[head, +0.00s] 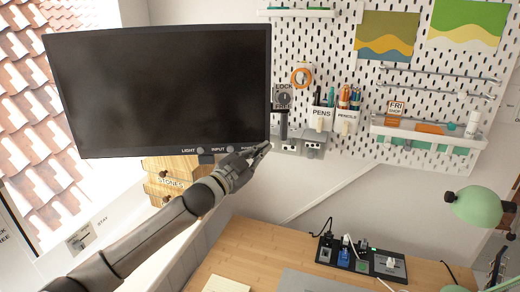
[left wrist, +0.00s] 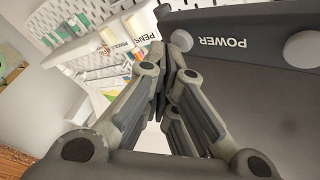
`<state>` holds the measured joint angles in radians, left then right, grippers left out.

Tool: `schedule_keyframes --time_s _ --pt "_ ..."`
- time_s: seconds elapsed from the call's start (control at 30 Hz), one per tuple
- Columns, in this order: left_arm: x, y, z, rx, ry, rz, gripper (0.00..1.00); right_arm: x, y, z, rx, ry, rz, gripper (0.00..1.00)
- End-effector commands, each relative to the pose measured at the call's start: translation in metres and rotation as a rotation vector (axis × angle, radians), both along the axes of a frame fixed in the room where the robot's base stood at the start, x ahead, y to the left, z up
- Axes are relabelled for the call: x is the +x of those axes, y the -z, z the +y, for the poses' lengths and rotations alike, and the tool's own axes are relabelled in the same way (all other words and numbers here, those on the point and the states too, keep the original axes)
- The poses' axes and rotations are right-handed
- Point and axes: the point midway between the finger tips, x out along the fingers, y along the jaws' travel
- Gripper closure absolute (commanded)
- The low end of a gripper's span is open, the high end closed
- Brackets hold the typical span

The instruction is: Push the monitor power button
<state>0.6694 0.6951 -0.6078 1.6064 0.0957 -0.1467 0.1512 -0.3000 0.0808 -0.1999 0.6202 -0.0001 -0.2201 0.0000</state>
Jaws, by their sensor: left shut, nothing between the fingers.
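The monitor (head: 150,85) has a dark screen and a lower bezel with LIGHT, INPUT and POWER labels. My left gripper (head: 262,148) is shut and empty at the bezel's lower right corner, covering part of the POWER label in the head view. In the left wrist view, the POWER label appears upside down. The round grey power button (left wrist: 181,40) is just beyond the shut fingertips (left wrist: 170,60), partly covered by them. I cannot tell whether they touch. Another round grey button (left wrist: 302,48) lies right of the label. I do not see my right gripper.
A white pegboard (head: 350,65) with pen and pencil cups stands right of the monitor. A wooden drawer box (head: 165,180) sits below the monitor. The wooden desk (head: 260,250) carries a black power strip (head: 375,264); a green lamp (head: 474,207) stands at the right.

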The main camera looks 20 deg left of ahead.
Motion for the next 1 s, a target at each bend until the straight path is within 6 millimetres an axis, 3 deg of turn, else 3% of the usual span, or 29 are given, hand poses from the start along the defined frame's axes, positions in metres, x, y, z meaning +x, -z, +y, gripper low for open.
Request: schedule_keyframes --time_s 0.47,1.0 --pt "-0.009 0.0 -0.004 -0.001 0.001 0.001 1.0 0.0 -0.002 0.0 0.0 0.0 0.0 0.6" --pt "-0.056 0.0 -0.025 -0.001 0.002 0.0 1.0 0.0 -0.006 0.0 0.0 0.0 0.0 0.6"
